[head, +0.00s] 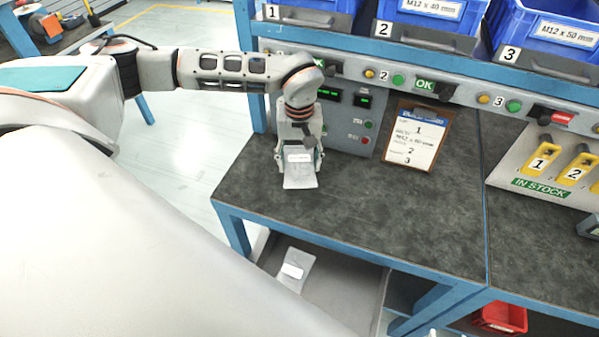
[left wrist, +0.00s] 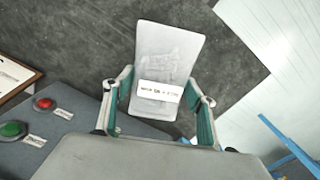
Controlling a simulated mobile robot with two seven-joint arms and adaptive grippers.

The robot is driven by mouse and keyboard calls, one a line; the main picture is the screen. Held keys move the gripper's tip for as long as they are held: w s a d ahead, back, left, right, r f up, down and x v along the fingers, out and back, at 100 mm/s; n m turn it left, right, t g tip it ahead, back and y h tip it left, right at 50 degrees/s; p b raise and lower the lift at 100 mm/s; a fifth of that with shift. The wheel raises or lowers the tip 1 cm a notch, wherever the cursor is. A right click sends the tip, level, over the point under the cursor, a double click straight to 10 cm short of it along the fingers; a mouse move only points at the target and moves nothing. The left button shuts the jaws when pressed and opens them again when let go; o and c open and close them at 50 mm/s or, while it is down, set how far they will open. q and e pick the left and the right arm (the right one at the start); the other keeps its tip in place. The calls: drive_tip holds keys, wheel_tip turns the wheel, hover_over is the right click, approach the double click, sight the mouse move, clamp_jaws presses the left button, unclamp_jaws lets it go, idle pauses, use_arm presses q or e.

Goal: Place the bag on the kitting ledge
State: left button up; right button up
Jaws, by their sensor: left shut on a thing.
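My left gripper (head: 301,150) is shut on a grey-white bag (head: 300,181) with a white label. It is over the left part of the dark worktop (head: 390,215), in front of a grey control box. The left wrist view shows the bag (left wrist: 172,55) between the teal finger pads of the gripper (left wrist: 160,100), over the dark surface. I cannot tell whether the bag touches the worktop. Which surface is the kitting ledge is not marked. A second labelled bag (head: 293,270) lies on a grey lower shelf (head: 345,290). My right gripper is not in view.
A clipboard (head: 413,138) leans at the back of the worktop, right of the control box (head: 350,122). Blue bins (head: 425,22) stand on the rack above. A numbered stock panel (head: 550,165) is at the right. A red bin (head: 503,318) is low. The worktop's middle is clear.

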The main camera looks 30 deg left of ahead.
sight(299, 159)
use_arm(q)
drive_tip(key=shift+f, duration=2.2)
drive_tip(key=o, duration=1.5)
drive_tip(key=shift+f, duration=0.15)
drive_tip(key=shift+c, duration=0.2)
wheel_tip(299, 159, up, 12)
drive_tip(key=shift+r, duration=0.15)
